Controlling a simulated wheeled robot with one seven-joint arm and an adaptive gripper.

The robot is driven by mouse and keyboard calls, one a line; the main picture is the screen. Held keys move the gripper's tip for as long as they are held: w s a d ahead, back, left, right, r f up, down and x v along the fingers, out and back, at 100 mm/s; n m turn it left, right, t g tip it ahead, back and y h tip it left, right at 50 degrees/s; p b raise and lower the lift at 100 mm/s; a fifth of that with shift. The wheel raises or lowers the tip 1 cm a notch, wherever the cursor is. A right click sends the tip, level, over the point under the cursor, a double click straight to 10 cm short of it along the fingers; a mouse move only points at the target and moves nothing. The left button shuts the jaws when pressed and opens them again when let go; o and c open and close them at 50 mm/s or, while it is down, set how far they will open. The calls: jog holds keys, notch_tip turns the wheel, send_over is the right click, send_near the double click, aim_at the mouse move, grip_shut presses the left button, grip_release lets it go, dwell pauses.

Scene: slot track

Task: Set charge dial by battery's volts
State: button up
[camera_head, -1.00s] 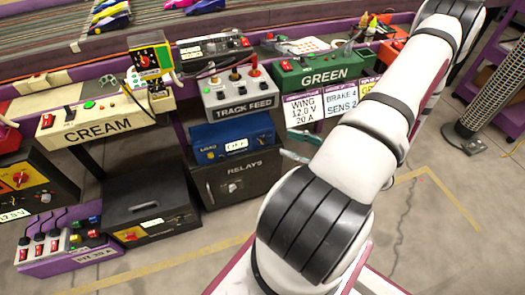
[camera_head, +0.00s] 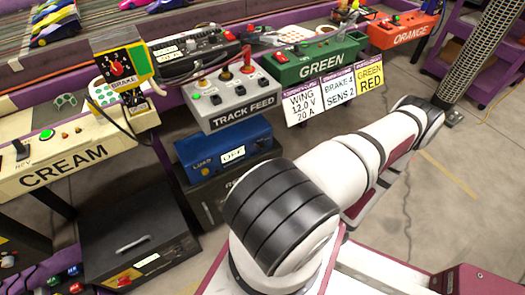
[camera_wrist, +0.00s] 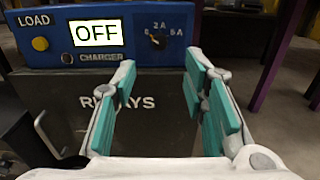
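The blue charger (camera_head: 238,142) stands on the dark RELAYS box under the TRACK FEED panel; its screen reads OFF. In the wrist view the charger (camera_wrist: 115,20) fills the top, with a yellow LOAD button (camera_wrist: 40,44), a lit OFF screen (camera_wrist: 97,32) and a small black dial (camera_wrist: 158,40) at the right. Marks around the dial include 2A and 6A; the pointer direction is hard to tell. My gripper (camera_wrist: 160,72) is open and empty, its teal-padded fingers below the dial in the picture, apart from it. It is hidden in the head view. No battery is clearly identifiable.
The RELAYS box (camera_wrist: 150,110) lies behind and between my fingers. The TRACK FEED panel (camera_head: 238,98) overhangs the charger in the head view. A white WING card reading 12.0 V, 20 A (camera_head: 302,104) hangs right of it. A black case (camera_head: 135,235) stands at the left.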

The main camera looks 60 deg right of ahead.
aim_at(263, 148)
jog(key=b+x, duration=0.2)
jog(key=x, duration=0.8)
jog(key=shift+w+d, duration=0.2)
jog(key=shift+w, duration=0.15)
grip_shut()
